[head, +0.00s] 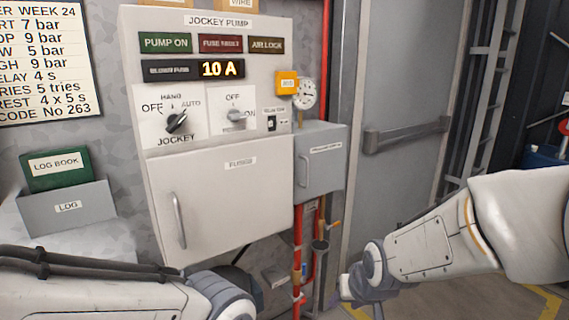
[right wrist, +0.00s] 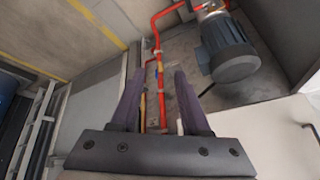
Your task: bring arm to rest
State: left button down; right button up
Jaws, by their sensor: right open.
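My right arm (head: 440,240) reaches in from the right in the head view, held out in front of the grey door. My right gripper (head: 358,306) points down at the bottom edge, its fingers partly cut off. In the right wrist view the same gripper (right wrist: 155,80) has its two dark purple fingers spread apart with nothing held between them. My left arm (head: 110,290) lies across the bottom left of the head view, below the panel. Its gripper is out of the frame.
The jockey pump panel (head: 215,185) hangs on the wall with a grey box (head: 318,165) beside it. Red pipes (head: 297,255) run below. A log book holder (head: 70,208) is at left. The right wrist view shows a grey motor (right wrist: 228,50) and red pipework (right wrist: 158,45).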

jog(key=s+d+f+g+h, duration=0.1)
jog(key=s+d+f+g, duration=0.2)
jog(key=s+d+f, duration=0.4)
jog(key=s+a+r+n+g+p, duration=0.2)
jog(key=s+a+r+n+p, duration=0.5)
jog(key=s+a+r, duration=0.7)
notch_tip(320, 180, up, 2)
jog(key=shift+s+a+r+g+y+p, duration=0.2)
jog(key=shift+s+a+g+y+p, duration=0.15)
jog(key=shift+p, duration=0.4)
